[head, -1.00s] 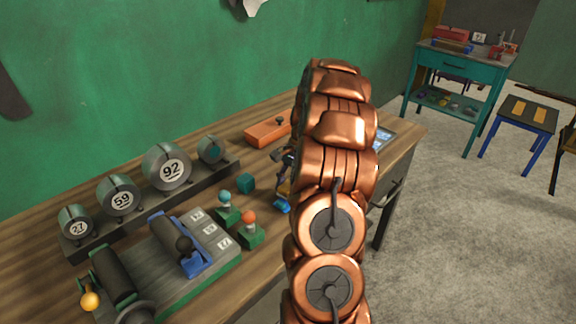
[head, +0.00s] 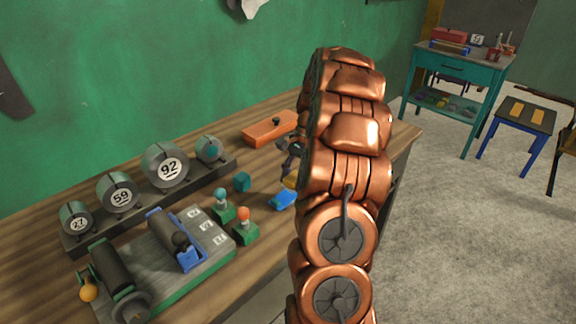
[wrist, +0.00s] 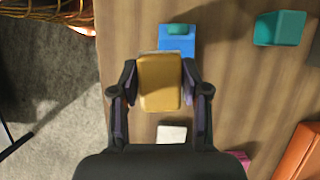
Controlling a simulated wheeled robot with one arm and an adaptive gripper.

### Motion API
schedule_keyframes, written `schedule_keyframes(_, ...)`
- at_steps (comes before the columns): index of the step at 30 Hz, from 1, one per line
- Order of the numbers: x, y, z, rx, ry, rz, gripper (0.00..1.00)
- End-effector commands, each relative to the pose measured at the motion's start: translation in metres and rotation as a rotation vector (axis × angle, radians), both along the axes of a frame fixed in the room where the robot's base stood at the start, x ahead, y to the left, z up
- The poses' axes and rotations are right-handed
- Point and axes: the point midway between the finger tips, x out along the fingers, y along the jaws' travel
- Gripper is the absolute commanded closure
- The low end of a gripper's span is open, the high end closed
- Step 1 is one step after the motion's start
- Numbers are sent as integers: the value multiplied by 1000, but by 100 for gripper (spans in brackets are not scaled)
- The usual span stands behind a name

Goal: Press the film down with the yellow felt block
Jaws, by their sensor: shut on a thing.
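My gripper (wrist: 158,88) is shut on the yellow felt block (wrist: 160,82), which sits between its two fingers in the wrist view. The block is over the wooden bench; I cannot tell whether it touches anything below. In the head view my gripper (head: 290,158) is small and partly hidden by my copper arm, with a bit of yellow under it. A blue piece (wrist: 178,40) with a teal top lies just beyond the block in the wrist view. It also shows on the bench in the head view (head: 283,200). I cannot make out the film.
A row of numbered drums (head: 166,165) and a lever panel (head: 185,245) stand at left. White (wrist: 172,132) and pink (wrist: 237,158) pieces lie near my gripper.

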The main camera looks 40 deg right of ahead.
Motion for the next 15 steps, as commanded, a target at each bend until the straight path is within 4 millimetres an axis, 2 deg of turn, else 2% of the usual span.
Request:
schedule_keyframes(7, 2, 2, 24, -2, -2, 7, 86)
schedule_keyframes(15, 3, 4, 29, -1, 0, 9, 86)
